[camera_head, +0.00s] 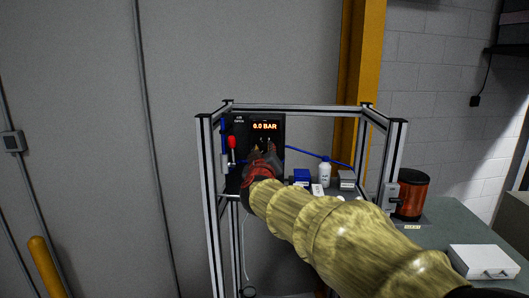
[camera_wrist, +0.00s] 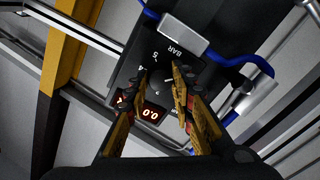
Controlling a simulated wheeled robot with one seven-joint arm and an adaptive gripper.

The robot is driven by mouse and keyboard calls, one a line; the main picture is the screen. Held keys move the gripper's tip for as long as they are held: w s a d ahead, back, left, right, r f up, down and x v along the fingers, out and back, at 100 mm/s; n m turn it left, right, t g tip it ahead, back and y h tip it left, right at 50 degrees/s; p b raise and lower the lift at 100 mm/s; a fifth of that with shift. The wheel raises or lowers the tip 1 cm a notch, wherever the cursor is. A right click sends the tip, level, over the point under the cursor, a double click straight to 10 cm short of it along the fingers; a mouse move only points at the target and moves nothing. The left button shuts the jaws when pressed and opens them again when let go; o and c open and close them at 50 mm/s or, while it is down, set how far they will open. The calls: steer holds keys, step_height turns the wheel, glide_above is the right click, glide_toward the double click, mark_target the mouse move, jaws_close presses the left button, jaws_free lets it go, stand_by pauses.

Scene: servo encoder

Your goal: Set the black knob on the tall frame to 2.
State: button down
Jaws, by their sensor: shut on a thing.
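The tall frame (camera_head: 209,200) is made of silver bars and carries a black panel (camera_head: 240,127) with an orange display (camera_head: 265,126) reading 0.0 BAR. The black knob (camera_wrist: 166,82) shows in the wrist view between my fingers, with a white mark on it. Printed numbers, including 4 and 5, show on the panel around it. My gripper (camera_wrist: 163,69) is shut on the knob, one finger on each side. In the head view my gripper (camera_head: 264,145) reaches the panel and hides the knob. Which number the mark points to cannot be told.
A red-topped part (camera_head: 232,142) sits just left of my gripper. Blue tubing (camera_head: 315,155), a blue box (camera_head: 301,176) and a white bottle (camera_head: 324,174) are on the right inside the frame. A table (camera_head: 440,232) stands at right with a white case (camera_head: 482,262).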

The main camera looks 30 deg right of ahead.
steer(key=shift+m, duration=0.3)
steer(key=m+b, duration=0.1)
steer(key=m, duration=0.3)
steer(key=shift+f+b, duration=0.15)
steer(key=shift+b, duration=0.2)
steer(key=m+b, duration=0.2)
steer(key=m, duration=0.4)
steer(key=shift+h, duration=0.4)
steer(key=m+b, duration=0.2)
steer(key=m, duration=0.3)
steer(key=shift+a+f+m+b, duration=0.1)
steer(key=shift+m+b, duration=0.25)
steer(key=shift+m, duration=0.05)
steer(key=m+b, duration=0.2)
steer(key=m, duration=0.3)
steer(key=shift+w+m+h, duration=0.1)
steer(key=shift+m+h, duration=0.3)
steer(key=c, duration=1.5)
jaws_free()
